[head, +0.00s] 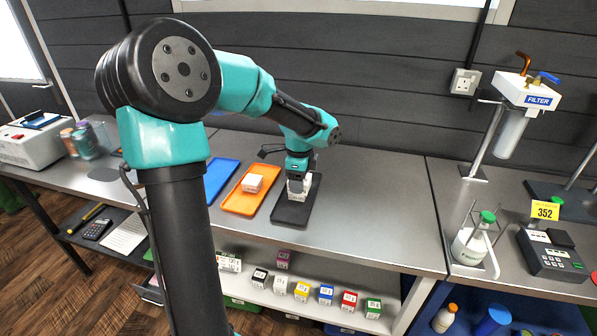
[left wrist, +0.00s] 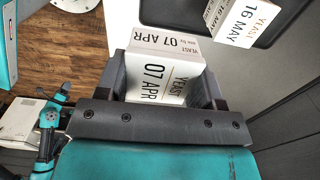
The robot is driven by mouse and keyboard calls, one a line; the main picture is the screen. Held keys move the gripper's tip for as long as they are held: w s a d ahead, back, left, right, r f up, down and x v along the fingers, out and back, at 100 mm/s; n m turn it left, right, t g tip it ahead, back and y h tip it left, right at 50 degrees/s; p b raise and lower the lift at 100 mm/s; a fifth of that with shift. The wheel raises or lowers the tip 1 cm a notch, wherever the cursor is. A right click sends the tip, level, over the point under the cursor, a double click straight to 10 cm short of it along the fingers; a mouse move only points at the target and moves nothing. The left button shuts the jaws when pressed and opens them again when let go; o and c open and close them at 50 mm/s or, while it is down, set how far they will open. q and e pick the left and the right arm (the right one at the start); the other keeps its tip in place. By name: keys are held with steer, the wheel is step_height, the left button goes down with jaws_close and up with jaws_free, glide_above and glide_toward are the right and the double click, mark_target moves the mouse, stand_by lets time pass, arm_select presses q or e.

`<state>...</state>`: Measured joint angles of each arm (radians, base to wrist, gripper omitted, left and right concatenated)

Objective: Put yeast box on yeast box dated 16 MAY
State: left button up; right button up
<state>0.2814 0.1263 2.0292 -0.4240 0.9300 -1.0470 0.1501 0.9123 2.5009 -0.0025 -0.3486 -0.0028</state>
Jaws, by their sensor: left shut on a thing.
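My left gripper (head: 298,177) is shut on a white yeast box; in the left wrist view the held yeast box (left wrist: 165,72) reads "YEAST 07 APR" and sits between the fingers. The yeast box dated 16 MAY (left wrist: 236,20) shows at the upper right of that view, by the dark tray, apart from the held box in the picture. In the head view the gripper is over the black tray (head: 287,212), with white box surface (head: 297,193) below its fingers; I cannot tell the two boxes apart there. My right gripper is not in view.
An orange tray (head: 238,202) with a white box (head: 252,183) lies left of the black tray, and a blue tray (head: 218,176) lies beyond it. Several small coloured boxes stand on the shelf (head: 262,295) below. The bench (head: 380,205) to the right is clear.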

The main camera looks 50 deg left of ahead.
arm_select(q)
steer(key=w+a, duration=0.4)
steer(key=a, duration=0.1)
steer(key=w+a+f, duration=0.1)
steer(key=w+a, duration=0.1)
steer(key=shift+w+a, duration=0.25)
steer(key=shift+w, duration=0.1)
steer(key=shift+w+a, duration=0.25)
steer(key=shift+a, duration=0.1)
steer(key=shift+f, duration=1.8)
steer(key=shift+f, duration=0.1)
steer(key=o, duration=0.9)
steer(key=shift+o, duration=0.2)
step_height(320, 180, up, 12)
